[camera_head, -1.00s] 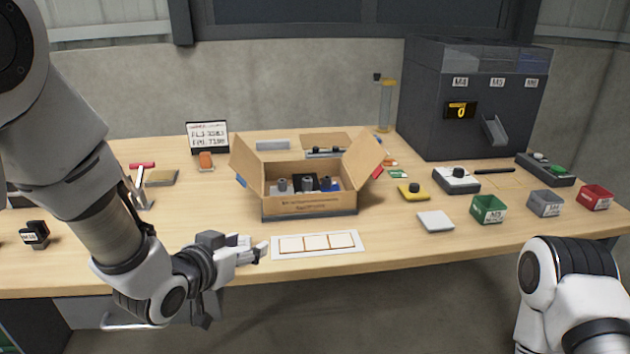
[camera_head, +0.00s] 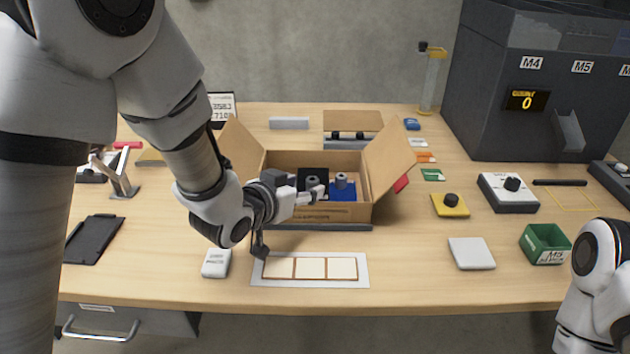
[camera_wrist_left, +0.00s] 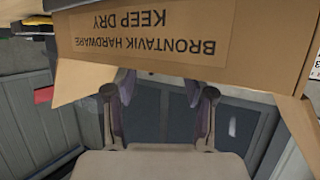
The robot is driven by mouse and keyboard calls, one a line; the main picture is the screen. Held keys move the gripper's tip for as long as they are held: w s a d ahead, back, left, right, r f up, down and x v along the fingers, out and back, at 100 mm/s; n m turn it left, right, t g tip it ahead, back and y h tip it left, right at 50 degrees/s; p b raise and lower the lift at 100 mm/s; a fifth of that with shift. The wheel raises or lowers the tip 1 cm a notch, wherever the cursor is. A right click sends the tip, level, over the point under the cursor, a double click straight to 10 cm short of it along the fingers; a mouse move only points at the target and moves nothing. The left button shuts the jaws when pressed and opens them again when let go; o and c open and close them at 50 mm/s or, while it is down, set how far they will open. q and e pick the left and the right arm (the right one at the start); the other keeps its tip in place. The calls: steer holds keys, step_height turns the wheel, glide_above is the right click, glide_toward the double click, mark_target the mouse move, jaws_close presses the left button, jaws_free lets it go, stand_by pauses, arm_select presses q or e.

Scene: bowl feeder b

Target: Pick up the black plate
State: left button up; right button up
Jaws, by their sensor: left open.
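The black plate (camera_head: 311,174) sits inside the open cardboard box (camera_head: 278,163), with a grey knob on top; its lower part is hidden by the box front and my gripper. A blue plate (camera_head: 343,191) with a grey knob is beside it on the right. My left gripper (camera_head: 318,190) is open and empty at the front of the box, just in front of the black plate in the head view. In the left wrist view its two fingers (camera_wrist_left: 160,84) are apart below the box's printed front wall (camera_wrist_left: 180,30); the plate is not visible there. My right gripper is out of view.
A white mat with three squares (camera_head: 311,284) lies before the box. A white block (camera_head: 216,263) and a black tray (camera_head: 93,239) are at left. A yellow plate (camera_head: 450,211), white pad (camera_head: 471,254) and green bin (camera_head: 545,250) are at right.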

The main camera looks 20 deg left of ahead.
mark_target(309, 184)
arm_select(q)
steer(key=x, duration=0.4)
steer(key=shift+w+f, duration=0.2)
jaws_close()
steer(key=shift+r, duration=0.15)
